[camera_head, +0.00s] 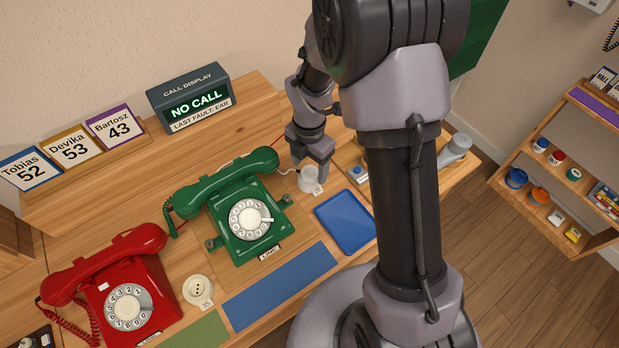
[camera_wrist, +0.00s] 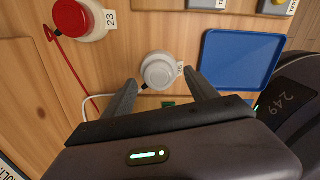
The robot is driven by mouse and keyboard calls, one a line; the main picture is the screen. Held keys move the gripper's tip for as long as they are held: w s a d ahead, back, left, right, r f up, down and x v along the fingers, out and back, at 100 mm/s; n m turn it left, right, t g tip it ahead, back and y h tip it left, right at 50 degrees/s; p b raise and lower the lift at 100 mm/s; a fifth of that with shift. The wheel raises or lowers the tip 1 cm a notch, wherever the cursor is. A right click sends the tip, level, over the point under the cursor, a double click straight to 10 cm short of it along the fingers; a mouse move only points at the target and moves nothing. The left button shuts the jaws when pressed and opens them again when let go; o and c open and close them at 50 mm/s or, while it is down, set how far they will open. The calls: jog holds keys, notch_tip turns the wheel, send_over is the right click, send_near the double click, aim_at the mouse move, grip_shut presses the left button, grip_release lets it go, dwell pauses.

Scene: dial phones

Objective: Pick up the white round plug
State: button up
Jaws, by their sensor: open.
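The white round plug (camera_wrist: 158,68) sits between and just ahead of my fingertips in the wrist view. It appears to be seated on a pale round base with a small tag at its right, and a white cord runs off to the left. In the head view the plug (camera_head: 309,174) is right of the green telephone, partly hidden by my gripper. My gripper (camera_wrist: 160,84) is open, one finger on each side of the plug's near edge, with nothing held. In the head view my gripper (camera_head: 312,164) points down at the plug; contact cannot be told.
A red plug (camera_wrist: 70,17) in a pale socket tagged 23 lies left in the wrist view. A blue tray (camera_wrist: 238,60) lies close on the right. The green telephone (camera_head: 238,225), red telephone (camera_head: 115,290) and an empty pale socket (camera_head: 197,290) are further left in the head view.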

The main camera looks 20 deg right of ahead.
notch_tip(320, 180, down, 2)
jog(key=shift+f, duration=0.1)
jog(key=c, duration=1.3)
jog(key=shift+r, duration=0.25)
